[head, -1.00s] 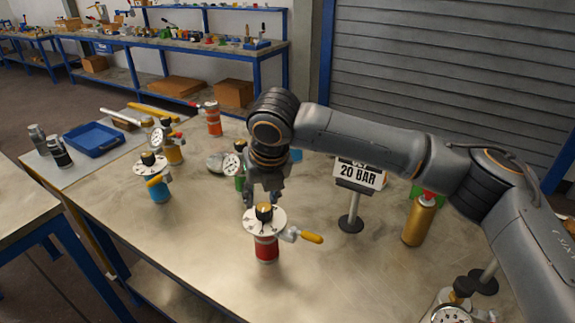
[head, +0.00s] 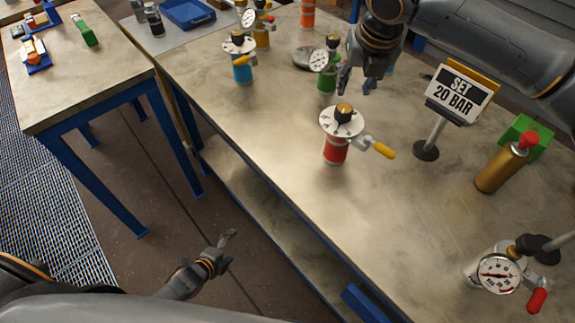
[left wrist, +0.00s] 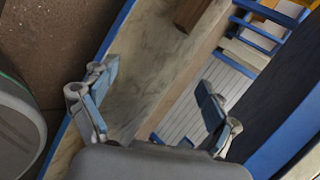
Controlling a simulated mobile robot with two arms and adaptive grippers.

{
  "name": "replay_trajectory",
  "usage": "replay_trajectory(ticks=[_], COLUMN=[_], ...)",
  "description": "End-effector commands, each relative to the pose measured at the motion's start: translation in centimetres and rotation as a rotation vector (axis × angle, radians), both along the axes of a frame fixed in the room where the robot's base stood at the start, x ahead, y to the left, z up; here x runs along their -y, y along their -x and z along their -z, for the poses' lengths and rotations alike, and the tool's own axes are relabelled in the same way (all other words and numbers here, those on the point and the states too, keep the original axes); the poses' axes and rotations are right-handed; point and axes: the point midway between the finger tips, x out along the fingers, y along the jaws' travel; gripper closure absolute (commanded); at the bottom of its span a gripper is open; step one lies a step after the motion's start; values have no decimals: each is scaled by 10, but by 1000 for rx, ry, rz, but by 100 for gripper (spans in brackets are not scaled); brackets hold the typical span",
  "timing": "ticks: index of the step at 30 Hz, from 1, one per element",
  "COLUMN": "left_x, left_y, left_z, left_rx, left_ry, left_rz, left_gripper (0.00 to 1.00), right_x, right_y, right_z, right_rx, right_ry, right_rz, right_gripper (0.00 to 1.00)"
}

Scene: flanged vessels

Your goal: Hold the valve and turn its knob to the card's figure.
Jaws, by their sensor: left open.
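A valve with a red body (head: 336,150), a white dial plate (head: 329,121) and a black and gold knob (head: 343,112) stands upright on the table, its yellow-ended lever (head: 382,149) pointing right. The card (head: 459,92) on a stand reads "SET 20 BAR". My right gripper (head: 356,88) is open and empty, behind and above the red valve, apart from it. My left gripper (head: 230,240) is low at the front, beyond the table's edge and away from the valve. In the left wrist view it is open and empty (left wrist: 155,92). The dial's figures are too small to read.
A green valve with a gauge (head: 327,78) and a blue valve (head: 242,68) stand behind left. A gold bottle (head: 500,168) and a gauged valve with a red lever (head: 499,275) stand at right. The table front (head: 260,140) is clear. A second table (head: 75,88) is at left.

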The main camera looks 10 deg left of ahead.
Motion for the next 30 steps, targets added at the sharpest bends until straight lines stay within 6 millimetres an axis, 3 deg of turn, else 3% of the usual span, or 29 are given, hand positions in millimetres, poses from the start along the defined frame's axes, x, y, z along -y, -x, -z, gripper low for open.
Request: replay_trajectory(ticks=[3, 9, 13, 18, 21, 24, 30], left_x=[11, 40, 64, 96, 116, 140, 160], left_y=[-42, -85, -98, -97, -98, -114, -127], left_z=[-52, -140, -198, -268, -297, -309, -320], left_rx=[196, 542, 783, 1096, 1231, 1253, 1274], left_ry=[-173, -501, -728, -1025, -1142, -1142, -1152], left_rz=[229, 565, 740, 904, 951, 978, 1006], left_gripper=[13, 13, 13, 13, 13, 13, 13], right_x=[0, 0, 0, 0, 0, 0, 0], right_y=[0, 0, 0, 0, 0, 0, 0], right_z=[0, 0, 0, 0, 0, 0, 0], right_rx=[0, 0, 0, 0, 0, 0, 0], right_ry=[0, 0, 0, 0, 0, 0, 0], right_rz=[0, 0, 0, 0, 0, 0, 0], right_gripper=[62, 62, 62, 62, 62, 62, 62])
